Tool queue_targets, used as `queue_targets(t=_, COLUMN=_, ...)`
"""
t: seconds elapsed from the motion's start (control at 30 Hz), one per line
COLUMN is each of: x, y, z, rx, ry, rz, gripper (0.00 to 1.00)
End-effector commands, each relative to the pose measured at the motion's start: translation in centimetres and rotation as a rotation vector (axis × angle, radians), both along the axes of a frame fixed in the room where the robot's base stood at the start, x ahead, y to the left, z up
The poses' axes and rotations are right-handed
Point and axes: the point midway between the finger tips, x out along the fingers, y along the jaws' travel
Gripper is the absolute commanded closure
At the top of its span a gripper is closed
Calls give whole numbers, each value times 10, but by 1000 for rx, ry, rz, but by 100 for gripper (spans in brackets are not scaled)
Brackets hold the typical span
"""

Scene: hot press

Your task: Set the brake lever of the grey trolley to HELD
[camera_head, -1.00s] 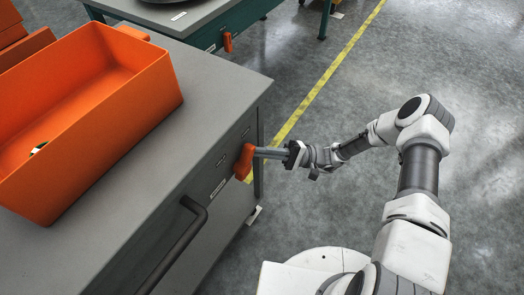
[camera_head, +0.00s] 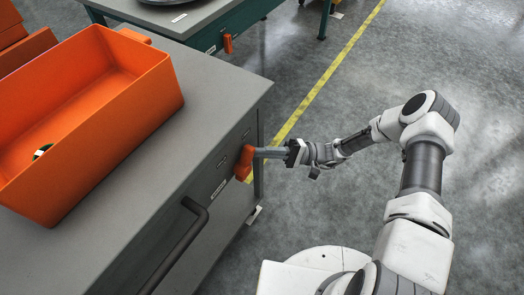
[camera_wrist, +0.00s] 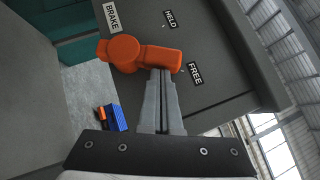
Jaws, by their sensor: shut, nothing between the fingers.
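The orange brake lever (camera_head: 244,163) is on the side face of the grey trolley (camera_head: 195,110), near its corner. In the wrist view the lever (camera_wrist: 140,54) points toward the FREE label (camera_wrist: 195,73), with the HELD label (camera_wrist: 170,18) off to its other side. The BRAKE label (camera_wrist: 111,17) is near its pivot. My gripper (camera_head: 259,153) is shut, with nothing between the fingers. Its fingertips (camera_wrist: 161,73) are at the lever's free end, on the FREE side; they seem to touch it, but contact is hard to tell.
An orange bin (camera_head: 120,125) stands on the trolley top. A dark handle bar (camera_head: 180,240) juts from the trolley side. A green trolley (camera_head: 235,28) with its own orange lever (camera_head: 228,43) is behind. Open floor with a yellow line (camera_head: 325,78) lies to the right.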

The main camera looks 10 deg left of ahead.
Motion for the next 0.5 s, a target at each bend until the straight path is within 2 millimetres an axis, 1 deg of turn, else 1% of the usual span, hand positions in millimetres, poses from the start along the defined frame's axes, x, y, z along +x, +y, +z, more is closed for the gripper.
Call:
queue_targets(t=0.27, x=-3, y=1, z=10, rx=-33, ry=-85, rz=4, gripper=100)
queue_targets(t=0.5, x=-9, y=3, z=24, rx=-105, ry=-257, rz=5, gripper=100)
